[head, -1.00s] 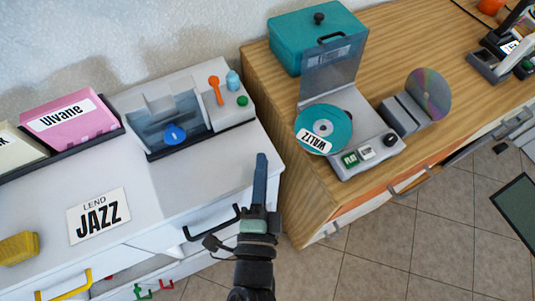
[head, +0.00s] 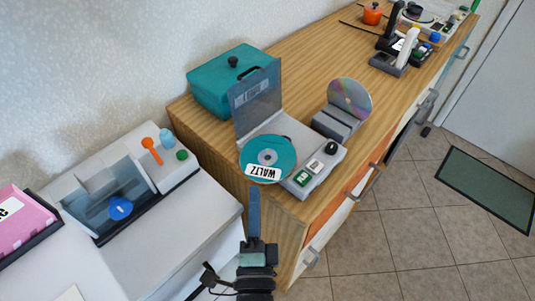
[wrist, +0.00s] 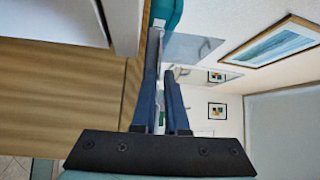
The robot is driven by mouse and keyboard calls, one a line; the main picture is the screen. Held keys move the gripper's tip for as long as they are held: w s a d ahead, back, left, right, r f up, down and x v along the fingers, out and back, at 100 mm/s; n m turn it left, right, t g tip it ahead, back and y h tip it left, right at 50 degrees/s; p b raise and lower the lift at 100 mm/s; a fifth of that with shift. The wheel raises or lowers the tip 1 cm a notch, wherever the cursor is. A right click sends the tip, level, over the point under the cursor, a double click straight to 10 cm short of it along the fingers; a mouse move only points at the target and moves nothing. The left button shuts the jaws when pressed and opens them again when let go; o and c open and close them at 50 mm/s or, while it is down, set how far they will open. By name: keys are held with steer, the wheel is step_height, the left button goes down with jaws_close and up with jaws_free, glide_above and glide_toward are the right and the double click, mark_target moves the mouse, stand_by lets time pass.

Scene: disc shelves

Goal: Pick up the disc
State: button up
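A teal disc (head: 267,158) with a white WALTZ label lies on the open grey player (head: 320,170), its edge sticking out at the front left. A shiny silver disc (head: 350,98) stands upright in a grey slotted holder (head: 335,124) behind the player. My gripper (head: 254,192) points up toward the teal disc, with its dark blue fingertips just below and left of the label. A teal curved piece (wrist: 167,12), apparently the disc, shows beyond the tips.
The player's clear lid (head: 258,100) stands raised. A teal box (head: 225,82) sits behind it on the wooden cabinet (head: 300,80). A lower white cabinet (head: 180,225) on the left carries a grey device (head: 85,205) with a blue disc-like part.

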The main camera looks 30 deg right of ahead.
mark_target(255, 179)
steer(key=x, duration=0.5)
steer(key=shift+c, duration=0.2)
jaws_close()
